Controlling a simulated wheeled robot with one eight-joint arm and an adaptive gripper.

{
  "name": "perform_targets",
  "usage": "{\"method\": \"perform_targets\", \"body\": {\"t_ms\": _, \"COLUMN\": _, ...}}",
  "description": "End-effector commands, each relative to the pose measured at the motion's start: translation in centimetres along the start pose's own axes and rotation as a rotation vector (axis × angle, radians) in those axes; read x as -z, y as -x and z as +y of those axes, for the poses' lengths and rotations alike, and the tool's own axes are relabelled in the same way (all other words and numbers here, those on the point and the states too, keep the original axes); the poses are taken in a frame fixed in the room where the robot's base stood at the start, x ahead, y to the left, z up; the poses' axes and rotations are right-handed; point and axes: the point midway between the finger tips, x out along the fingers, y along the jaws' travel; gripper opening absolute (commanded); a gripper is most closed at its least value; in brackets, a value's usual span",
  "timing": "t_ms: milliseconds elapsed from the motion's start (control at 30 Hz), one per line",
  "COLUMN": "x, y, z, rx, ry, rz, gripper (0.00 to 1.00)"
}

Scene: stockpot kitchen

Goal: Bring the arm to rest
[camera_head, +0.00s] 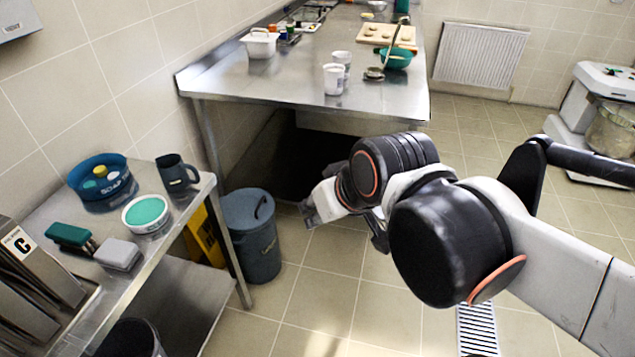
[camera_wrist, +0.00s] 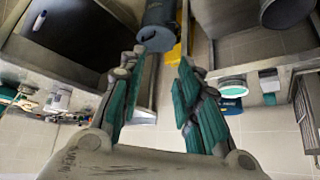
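My gripper (camera_head: 318,208) is at the end of my bent arm, over the floor in front of the large steel table, to the right of the grey bin. In the wrist view my gripper (camera_wrist: 163,58) has its two green-padded fingers spread apart. Nothing is held between them. The bin shows beyond the fingertips, and I see the floor between the fingers. Part of the gripper is hidden behind my wrist in the head view.
A large steel table (camera_head: 285,85) stands behind. A smaller steel table (camera_head: 62,190) at left holds a blue bowl (camera_head: 100,178), a dark mug (camera_head: 178,174) and a green-topped tub (camera_head: 146,214). A grey bin (camera_head: 252,238) stands between them. Tiled floor in front is clear.

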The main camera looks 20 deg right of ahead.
Motion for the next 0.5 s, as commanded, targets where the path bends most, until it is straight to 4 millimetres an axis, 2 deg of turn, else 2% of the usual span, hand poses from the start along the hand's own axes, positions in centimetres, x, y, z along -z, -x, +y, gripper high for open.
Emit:
{"method": "perform_targets", "body": {"t_ms": 100, "x": -1.5, "y": 0.8, "z": 0.9, "rx": -0.045, "ry": -0.02, "rz": 0.001, "gripper": 0.31}}
{"method": "perform_targets", "body": {"t_ms": 200, "x": -2.0, "y": 1.2, "z": 1.3, "rx": -0.065, "ry": -0.03, "rz": 0.003, "gripper": 0.31}}
{"method": "perform_targets", "body": {"t_ms": 500, "x": -2.0, "y": 1.3, "z": 1.4, "rx": -0.071, "ry": -0.033, "rz": 0.004, "gripper": 0.31}}
